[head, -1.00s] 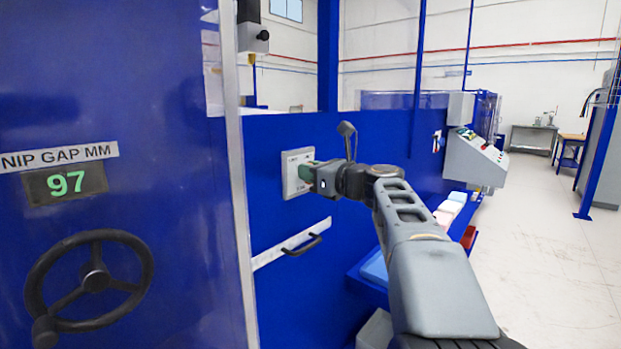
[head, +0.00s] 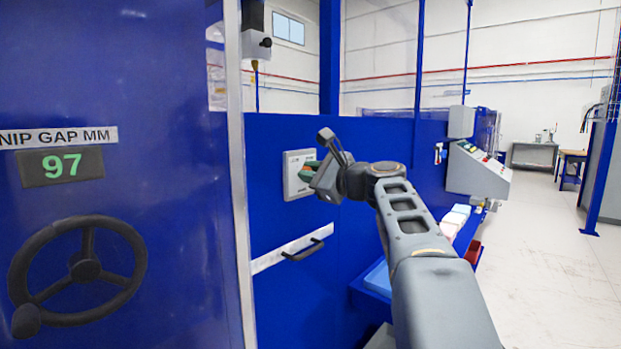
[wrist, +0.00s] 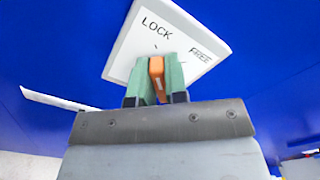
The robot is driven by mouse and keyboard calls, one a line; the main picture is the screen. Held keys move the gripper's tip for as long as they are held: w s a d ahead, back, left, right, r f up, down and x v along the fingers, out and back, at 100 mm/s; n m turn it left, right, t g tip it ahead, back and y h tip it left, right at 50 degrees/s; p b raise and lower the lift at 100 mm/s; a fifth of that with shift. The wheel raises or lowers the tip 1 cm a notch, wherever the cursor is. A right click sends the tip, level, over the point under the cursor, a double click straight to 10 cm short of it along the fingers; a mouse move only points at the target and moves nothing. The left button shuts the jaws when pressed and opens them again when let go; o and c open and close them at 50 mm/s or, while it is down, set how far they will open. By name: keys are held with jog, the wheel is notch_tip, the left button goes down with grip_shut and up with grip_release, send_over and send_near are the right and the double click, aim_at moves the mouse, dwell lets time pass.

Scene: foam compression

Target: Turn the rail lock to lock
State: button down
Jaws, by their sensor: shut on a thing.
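The rail lock is a white square plate (head: 294,186) on the blue machine wall, with an orange handle (wrist: 157,79) at its middle. In the wrist view the plate looks tilted, with LOCK (wrist: 157,26) at its upper part and FREE (wrist: 200,55) at its right. My gripper (head: 307,174) has green fingers, which also show in the wrist view (wrist: 156,85), one on each side of the orange handle and shut on it. The handle's far end points up the picture toward the plate's middle. The fingers hide part of it, and its exact setting is hard to tell.
A white rail with a black pull handle (head: 304,250) runs below the plate. A handwheel (head: 78,272) and a display reading 97 (head: 62,166) are at left. A control box (head: 478,170) and a blue tray (head: 378,278) lie to the right. Open floor is at far right.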

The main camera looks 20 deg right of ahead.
dwell(0.6)
jog(key=c, duration=1.1)
grip_release()
jog(key=shift+c, duration=0.2)
jog(key=v, duration=1.4)
jog(key=shift+b, duration=0.4)
jog(key=shift+n, duration=0.3)
